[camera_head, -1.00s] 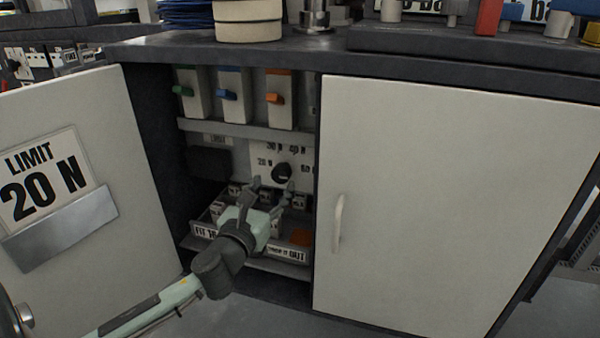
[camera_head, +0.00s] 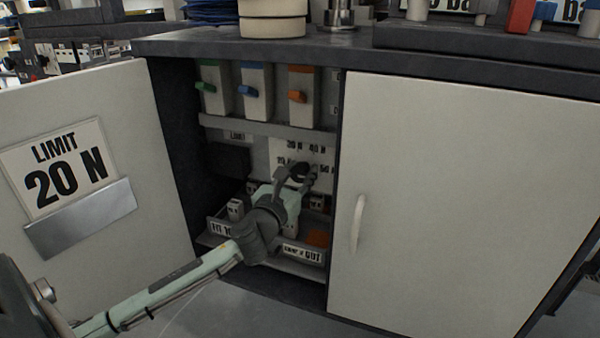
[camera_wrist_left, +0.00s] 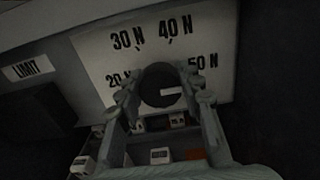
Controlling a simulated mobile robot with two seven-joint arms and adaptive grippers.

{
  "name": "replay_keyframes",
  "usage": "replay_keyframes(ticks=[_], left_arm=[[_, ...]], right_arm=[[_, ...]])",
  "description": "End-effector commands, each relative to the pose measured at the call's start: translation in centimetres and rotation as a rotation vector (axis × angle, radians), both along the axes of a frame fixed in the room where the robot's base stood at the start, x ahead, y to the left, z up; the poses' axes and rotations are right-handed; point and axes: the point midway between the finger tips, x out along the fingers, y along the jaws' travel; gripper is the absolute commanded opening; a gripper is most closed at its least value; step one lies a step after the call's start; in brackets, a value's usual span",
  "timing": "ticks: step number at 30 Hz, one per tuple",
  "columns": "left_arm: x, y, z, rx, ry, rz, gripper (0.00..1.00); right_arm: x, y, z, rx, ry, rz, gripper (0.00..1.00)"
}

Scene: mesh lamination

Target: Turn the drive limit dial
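The drive limit dial (camera_head: 300,170) is a round black knob on a white panel inside the open cabinet. In the left wrist view the dial (camera_wrist_left: 160,86) has a white mark on its right side, with 20 N, 30 N, 40 N and 50 N printed around it. My left gripper (camera_head: 296,174) is at the dial, fingers spread. In the left wrist view the gripper (camera_wrist_left: 165,85) has one finger on each side of the dial; I cannot tell whether they touch it. My right gripper is not in view.
The open left door (camera_head: 120,110) bears a LIMIT 20 N card (camera_head: 62,168). The closed right door (camera_head: 460,200) stands beside the opening. Green, blue and orange switches (camera_head: 297,96) are above the dial. A tray of small blocks (camera_head: 222,228) lies below.

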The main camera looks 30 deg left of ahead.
Motion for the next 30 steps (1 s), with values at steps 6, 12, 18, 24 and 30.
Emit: replay_keyframes(ticks=[6,12,18,24,30], left_arm=[[-0.02,0.00,0.00,0.000,0.000,0.000,0.07],[-0.02,0.00,0.05,-0.021,-0.004,0.000,0.07],[-0.03,-0.01,0.17,-0.105,-0.024,0.000,0.07],[-0.06,0.02,0.20,-0.257,-0.060,0.001,0.07],[-0.06,0.03,0.20,-0.442,-0.105,0.001,0.07]], right_arm=[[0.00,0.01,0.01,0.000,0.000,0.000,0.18],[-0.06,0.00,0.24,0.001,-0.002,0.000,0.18],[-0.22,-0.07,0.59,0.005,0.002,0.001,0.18],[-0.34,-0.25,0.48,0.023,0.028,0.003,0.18],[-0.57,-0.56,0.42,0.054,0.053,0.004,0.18]])
